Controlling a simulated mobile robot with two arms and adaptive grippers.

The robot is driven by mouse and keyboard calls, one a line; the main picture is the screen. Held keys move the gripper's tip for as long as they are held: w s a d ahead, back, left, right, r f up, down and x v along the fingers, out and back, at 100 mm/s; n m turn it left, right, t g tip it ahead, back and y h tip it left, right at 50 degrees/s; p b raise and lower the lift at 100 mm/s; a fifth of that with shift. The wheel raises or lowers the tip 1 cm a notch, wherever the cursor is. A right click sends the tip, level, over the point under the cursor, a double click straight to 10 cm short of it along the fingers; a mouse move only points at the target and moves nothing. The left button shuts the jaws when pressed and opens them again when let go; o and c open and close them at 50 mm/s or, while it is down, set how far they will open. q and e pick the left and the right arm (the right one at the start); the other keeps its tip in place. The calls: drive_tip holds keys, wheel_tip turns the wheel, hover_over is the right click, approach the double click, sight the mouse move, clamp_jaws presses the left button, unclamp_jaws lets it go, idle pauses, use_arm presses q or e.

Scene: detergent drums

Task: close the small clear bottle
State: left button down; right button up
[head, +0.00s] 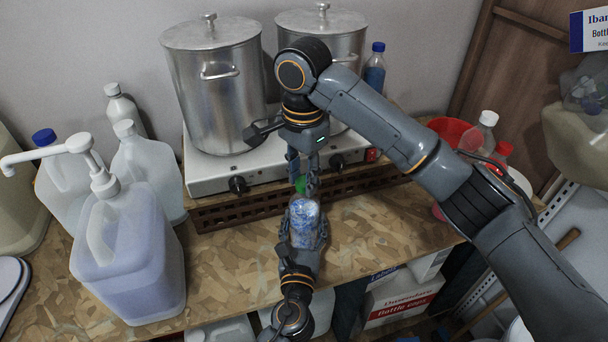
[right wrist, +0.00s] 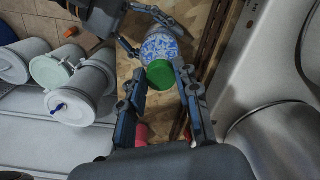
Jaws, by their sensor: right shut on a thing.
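The small clear bottle (head: 305,224), with a blue-and-white patterned look, is at the front edge of the wooden bench in the head view. My left gripper (head: 303,232) comes from below with its fingers on both sides of the bottle, shut on it. A green cap (head: 300,184) is at the bottle's top end. My right gripper (head: 303,186) reaches down from above, its fingers shut on the cap. In the right wrist view the cap (right wrist: 172,73) lies between the fingertips, against the bottle (right wrist: 160,46). I cannot tell whether it is seated on the neck.
Two steel pots (head: 212,90) stand on a burner unit (head: 210,176) just behind the grippers. A pump jug (head: 130,255) and several other jugs stand at left. A red bowl (head: 450,131) and bottles are at right. The bench front (head: 375,225) right of the bottle is bare.

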drive_tip(key=m, duration=0.6)
drive_tip(key=shift+w, duration=0.1)
drive_tip(key=m, duration=0.5)
drive_tip(key=shift+w, duration=0.1)
drive_tip(key=o, duration=0.7)
drive_tip(key=shift+c, duration=0.2)
drive_tip(key=shift+r, duration=2.25)
drive_tip(key=shift+c, duration=0.4)
